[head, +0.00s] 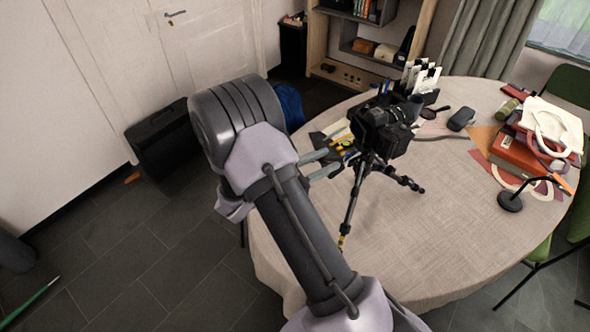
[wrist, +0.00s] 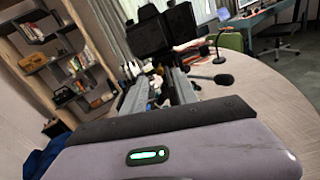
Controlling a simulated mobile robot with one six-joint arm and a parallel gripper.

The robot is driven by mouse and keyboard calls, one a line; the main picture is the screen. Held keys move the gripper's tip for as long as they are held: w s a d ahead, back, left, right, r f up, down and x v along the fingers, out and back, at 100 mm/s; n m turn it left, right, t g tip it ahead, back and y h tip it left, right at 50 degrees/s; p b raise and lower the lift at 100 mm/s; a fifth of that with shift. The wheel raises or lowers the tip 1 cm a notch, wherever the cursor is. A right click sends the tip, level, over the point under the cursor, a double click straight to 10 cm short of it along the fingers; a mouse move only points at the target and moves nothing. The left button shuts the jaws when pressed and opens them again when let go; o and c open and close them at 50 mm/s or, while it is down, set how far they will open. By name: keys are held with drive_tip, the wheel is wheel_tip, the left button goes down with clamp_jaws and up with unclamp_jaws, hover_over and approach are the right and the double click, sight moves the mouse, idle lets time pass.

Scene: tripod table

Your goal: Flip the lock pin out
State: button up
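A black camera (head: 384,124) sits on a small black tripod (head: 353,203) with splayed legs on the round table. The camera also shows in the wrist view (wrist: 165,30), as a dark shape beyond my fingers. The lock pin is too small or hidden to make out in either view. My gripper (head: 334,160) is just left of the tripod's upper part, below the camera. Its two fingers stand apart with a gap between them, and nothing is visibly held. Both fingers also show in the wrist view (wrist: 160,78). I cannot tell whether a fingertip touches the tripod.
The round table (head: 450,240) has a pale cloth. Pens and papers lie behind my gripper. A black lamp (head: 510,201) and a red box with books (head: 522,153) are at the right. A shelf (head: 355,45) stands behind. The table's front right is clear.

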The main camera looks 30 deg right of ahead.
drive_tip(key=a+p, duration=0.2)
drive_tip(key=a, duration=1.1)
drive_tip(key=shift+a, duration=0.35)
drive_tip(key=shift+s, duration=0.1)
